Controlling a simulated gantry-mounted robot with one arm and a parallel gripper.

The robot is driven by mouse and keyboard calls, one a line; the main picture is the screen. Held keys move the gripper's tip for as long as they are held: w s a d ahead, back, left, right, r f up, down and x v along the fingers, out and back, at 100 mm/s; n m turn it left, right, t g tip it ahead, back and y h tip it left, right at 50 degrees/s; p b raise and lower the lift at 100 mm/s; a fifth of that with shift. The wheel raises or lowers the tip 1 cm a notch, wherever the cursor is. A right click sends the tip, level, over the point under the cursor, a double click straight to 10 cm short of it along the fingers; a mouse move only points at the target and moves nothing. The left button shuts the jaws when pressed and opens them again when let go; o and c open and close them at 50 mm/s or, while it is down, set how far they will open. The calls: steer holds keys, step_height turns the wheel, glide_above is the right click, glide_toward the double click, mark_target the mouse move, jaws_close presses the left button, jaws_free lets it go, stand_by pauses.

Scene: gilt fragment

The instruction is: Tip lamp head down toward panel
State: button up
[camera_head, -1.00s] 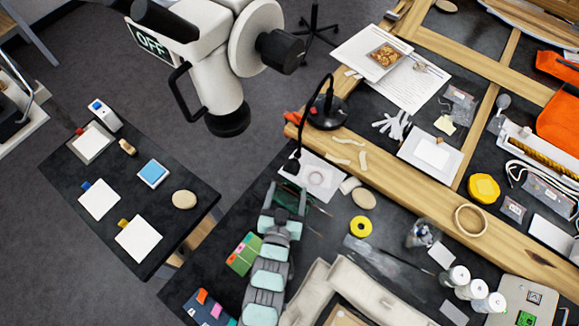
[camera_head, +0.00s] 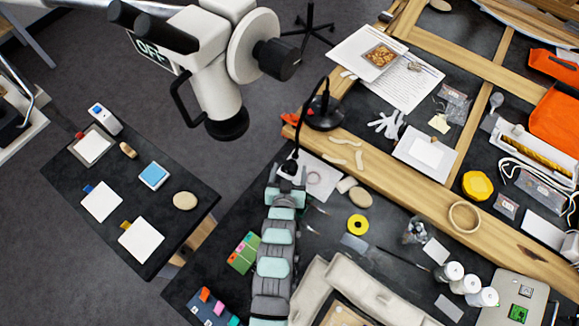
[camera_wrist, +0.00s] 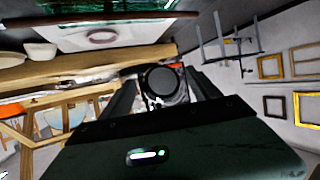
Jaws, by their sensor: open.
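The black desk lamp has a round base (camera_head: 324,113) on the wooden beam, and a thin neck arching down to its small dark head (camera_head: 290,167). In the wrist view a black round part, apparently the lamp head (camera_wrist: 161,82), lies between my two fingers. My gripper (camera_head: 287,180) is open at the lamp head, and it also shows in the wrist view (camera_wrist: 162,95); whether it touches the head I cannot tell. A white sheet with a faint ring (camera_head: 318,180) lies just right of the head. I cannot tell which object is the panel.
A wooden beam (camera_head: 400,180) crosses the bench behind the sheet. A yellow tape roll (camera_head: 358,224), a beige round pad (camera_head: 361,197) and a beige cushion border (camera_head: 355,282) lie right of my arm. A dark side table (camera_head: 95,235) stands at left, with floor between.

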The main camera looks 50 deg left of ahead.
steer(key=shift+w+a+f, duration=0.2)
steer(key=shift+w+a, duration=0.15)
steer(key=shift+w, duration=0.1)
steer(key=shift+c, duration=0.2)
steer(key=c, duration=1.3)
steer(key=shift+f+t+b, duration=0.3)
steer(key=shift+f+b, duration=0.15)
steer(key=shift+b, duration=0.8)
steer(key=shift+w+r+t+y, duration=0.1)
steer(key=shift+r+t+y, duration=0.15)
steer(key=shift+t+y, duration=0.05)
steer(key=o, duration=1.3)
steer(key=shift+o, duration=0.2)
